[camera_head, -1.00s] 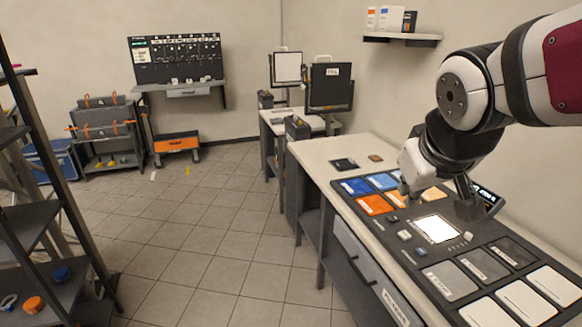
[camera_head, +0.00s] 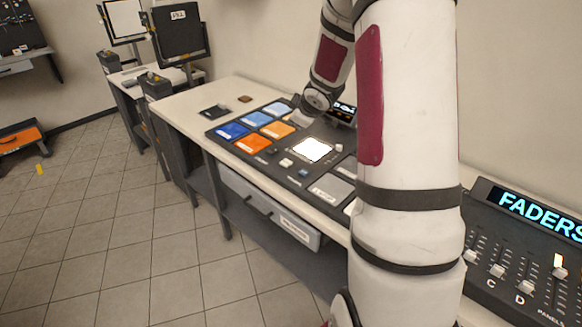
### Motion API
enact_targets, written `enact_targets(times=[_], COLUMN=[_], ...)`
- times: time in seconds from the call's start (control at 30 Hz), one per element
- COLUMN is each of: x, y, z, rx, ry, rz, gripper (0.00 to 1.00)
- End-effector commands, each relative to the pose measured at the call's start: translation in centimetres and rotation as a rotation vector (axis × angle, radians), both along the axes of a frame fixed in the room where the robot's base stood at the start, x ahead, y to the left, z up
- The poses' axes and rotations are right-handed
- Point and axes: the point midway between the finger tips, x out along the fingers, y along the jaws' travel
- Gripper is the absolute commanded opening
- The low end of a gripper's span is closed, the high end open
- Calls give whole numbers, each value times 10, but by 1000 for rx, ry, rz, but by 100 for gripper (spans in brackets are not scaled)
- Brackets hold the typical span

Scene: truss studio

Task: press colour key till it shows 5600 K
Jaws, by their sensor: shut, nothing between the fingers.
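The dark control panel (camera_head: 274,163) is set in the white-topped bench. It has a bright white lit square (camera_head: 312,150) and blue and orange tiles. A small white key (camera_head: 286,162) and a small blue key (camera_head: 303,172) sit in front of the lit square. I cannot read which one is the colour key. A small display (camera_head: 343,109) with pale blue text stands at the panel's back, partly hidden by my arm. Its value is too small to read. My arm's far links reach over the panel's back edge. My gripper cannot be made out.
My own arm fills the right of centre and hides part of the bench. A fader console (camera_head: 520,260) reading "FADERS" is at the lower right. A second bench with a dark monitor (camera_head: 179,30) stands at the back left.

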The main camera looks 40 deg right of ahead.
Motion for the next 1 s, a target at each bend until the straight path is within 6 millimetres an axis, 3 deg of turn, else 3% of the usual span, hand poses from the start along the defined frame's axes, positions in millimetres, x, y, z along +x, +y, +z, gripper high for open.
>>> enact_targets(times=[0.03, 0.1, 0.3, 1.0], x=[1, 4, 5, 7], y=[-9, -17, -29, -31], z=[-19, -38, -75, -96], rx=[7, 14, 35, 41], ry=[4, 1, -8, -13], rz=[18, 53, 118, 139], gripper=[0, 0, 0, 0])
